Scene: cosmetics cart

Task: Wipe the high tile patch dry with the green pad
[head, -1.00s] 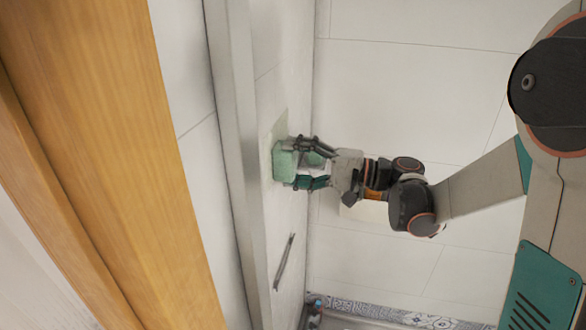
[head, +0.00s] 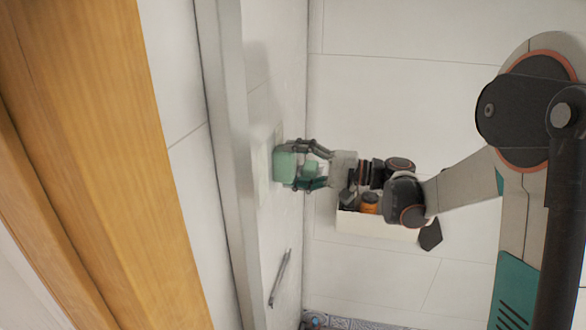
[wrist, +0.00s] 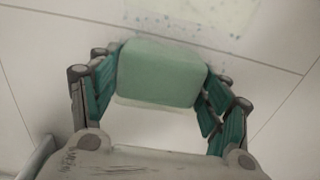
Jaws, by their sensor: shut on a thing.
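The green pad (head: 285,164) is a soft-looking block held between the fingers of my gripper (head: 300,166). My gripper is shut on its sides, and the pad's far face is at the wall. In the wrist view the pad (wrist: 162,73) sits between the teal finger pads. The tile patch (head: 263,160) is a pale, yellowish area on the wall beside and behind the pad, partly hidden by it. In the wrist view the patch (wrist: 195,14) carries scattered blue specks, some close above the pad's upper edge. Whether the pad touches the wall is hard to tell.
A grey metal bar (head: 280,277) is on the wall below the pad. A pale ledge (head: 228,120) runs along the left, with a wooden panel (head: 100,160) beyond it. A white box (head: 372,224) is behind my wrist. The tiled wall around is otherwise bare.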

